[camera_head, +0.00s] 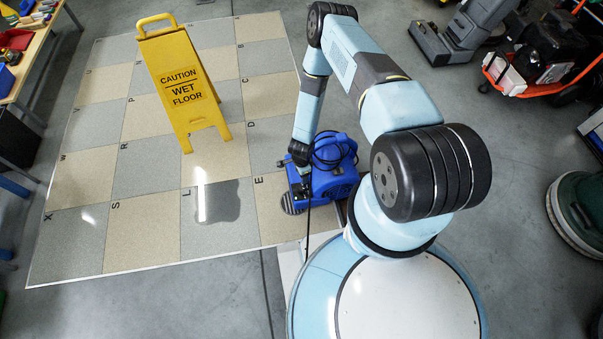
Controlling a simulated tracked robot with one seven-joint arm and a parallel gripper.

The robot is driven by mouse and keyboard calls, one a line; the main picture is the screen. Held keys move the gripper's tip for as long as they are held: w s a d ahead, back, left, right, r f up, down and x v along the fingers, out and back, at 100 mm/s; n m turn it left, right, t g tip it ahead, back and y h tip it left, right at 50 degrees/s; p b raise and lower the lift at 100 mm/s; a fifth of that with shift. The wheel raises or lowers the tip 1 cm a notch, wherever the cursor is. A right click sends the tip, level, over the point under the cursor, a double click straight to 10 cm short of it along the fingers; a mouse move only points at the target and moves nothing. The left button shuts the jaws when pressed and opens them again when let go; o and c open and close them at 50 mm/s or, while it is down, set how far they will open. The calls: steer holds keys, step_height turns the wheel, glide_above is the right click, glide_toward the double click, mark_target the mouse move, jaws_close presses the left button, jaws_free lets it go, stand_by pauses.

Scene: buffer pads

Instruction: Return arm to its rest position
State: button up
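My light blue arm reaches up from my round base and bends over, with its end pointing down at the right side of the tiled floor panel (150,245). My gripper (303,168) is at the lower end of the arm, right at a blue machine (335,180) with a coiled black cable on top. The gripper's fingers are small and dark against the machine, so I cannot tell whether they are open or shut, or whether they touch it. The blue machine stands on the panel near the square marked E, partly hidden behind my arm.
A yellow wet floor sign (180,85) stands on the panel, left of my gripper. A dark wet patch (217,203) lies on square L. A workbench (28,55) is at the left edge. Grey and orange-framed machines (540,55) stand at the upper right, and a green machine (580,215) at the right edge.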

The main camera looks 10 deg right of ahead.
steer(key=shift+r, duration=0.3)
stand_by(0.4)
